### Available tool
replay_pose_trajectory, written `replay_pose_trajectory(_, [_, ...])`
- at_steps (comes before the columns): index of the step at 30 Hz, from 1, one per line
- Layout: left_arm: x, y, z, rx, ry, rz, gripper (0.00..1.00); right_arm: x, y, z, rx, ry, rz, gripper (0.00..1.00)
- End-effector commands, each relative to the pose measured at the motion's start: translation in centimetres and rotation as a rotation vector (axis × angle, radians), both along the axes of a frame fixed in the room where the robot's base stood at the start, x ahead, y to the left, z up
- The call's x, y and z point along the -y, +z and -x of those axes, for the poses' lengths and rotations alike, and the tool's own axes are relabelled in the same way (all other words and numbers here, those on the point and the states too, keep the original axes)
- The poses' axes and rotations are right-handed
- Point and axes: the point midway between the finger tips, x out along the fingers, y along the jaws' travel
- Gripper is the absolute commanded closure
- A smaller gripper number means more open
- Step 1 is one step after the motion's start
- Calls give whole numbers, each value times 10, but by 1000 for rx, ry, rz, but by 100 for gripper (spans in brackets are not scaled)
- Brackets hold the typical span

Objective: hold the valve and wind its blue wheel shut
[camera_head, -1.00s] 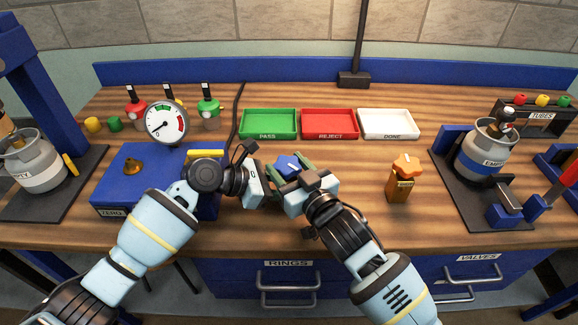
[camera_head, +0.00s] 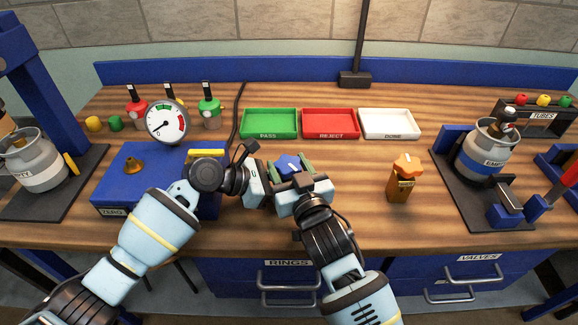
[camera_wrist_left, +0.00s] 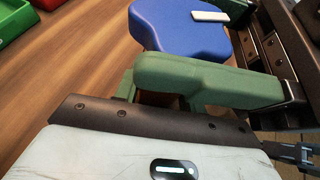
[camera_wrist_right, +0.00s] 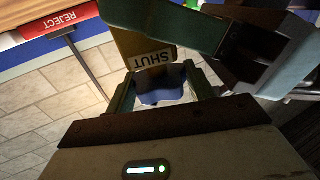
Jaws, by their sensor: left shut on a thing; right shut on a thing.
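The valve's blue wheel (camera_head: 288,165) is on top, near the middle of the bench. My right gripper (camera_head: 293,168) is shut on it; in the right wrist view the wheel (camera_wrist_right: 163,87) sits between the green fingers. The valve's yellow-brown body (camera_wrist_right: 135,47) carries a SHUT label there. My left gripper (camera_head: 267,186) comes in from the left below the wheel and is shut on the body, which is mostly hidden in the head view. In the left wrist view the wheel (camera_wrist_left: 175,25) has a white mark and lies just beyond a green finger.
An orange-topped valve (camera_head: 404,174) stands to the right. Behind are the PASS tray (camera_head: 268,136), REJECT tray (camera_head: 330,136) and DONE tray (camera_head: 390,136). A blue gauge box (camera_head: 120,185) is close to my left arm. Gas cylinders stand at both sides.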

Motion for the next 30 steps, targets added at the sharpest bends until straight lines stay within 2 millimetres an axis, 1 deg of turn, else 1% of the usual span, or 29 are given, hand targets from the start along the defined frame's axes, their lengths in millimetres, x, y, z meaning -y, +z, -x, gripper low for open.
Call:
replay_pose_trajectory(1, [1,-1,2,-2,-5,-1,73,0,3,-1,6,0,-3,44])
replay_pose_trajectory(5, [1,-1,1,-2,-4,0,73,0,2,0,5,0,-2,27])
replay_pose_trajectory(6, [1,-1,1,-2,-4,0,73,0,2,0,4,0,-1,25])
replay_pose_trajectory(14, [0,-1,1,-2,-1,0,73,0,0,0,1,0,1,25])
replay_pose_trajectory(17, [0,-1,1,-2,-1,0,73,2,0,4,1,0,1,25])
replay_pose_trajectory(20, [0,-1,0,-2,0,-1,73,6,-1,14,0,0,0,25])
replay_pose_trajectory(23, [0,-1,0,-2,0,-1,73,11,0,29,1,1,0,25])
replay_pose_trajectory(30, [-1,-1,0,-1,0,-1,73,27,-1,74,0,0,0,25])
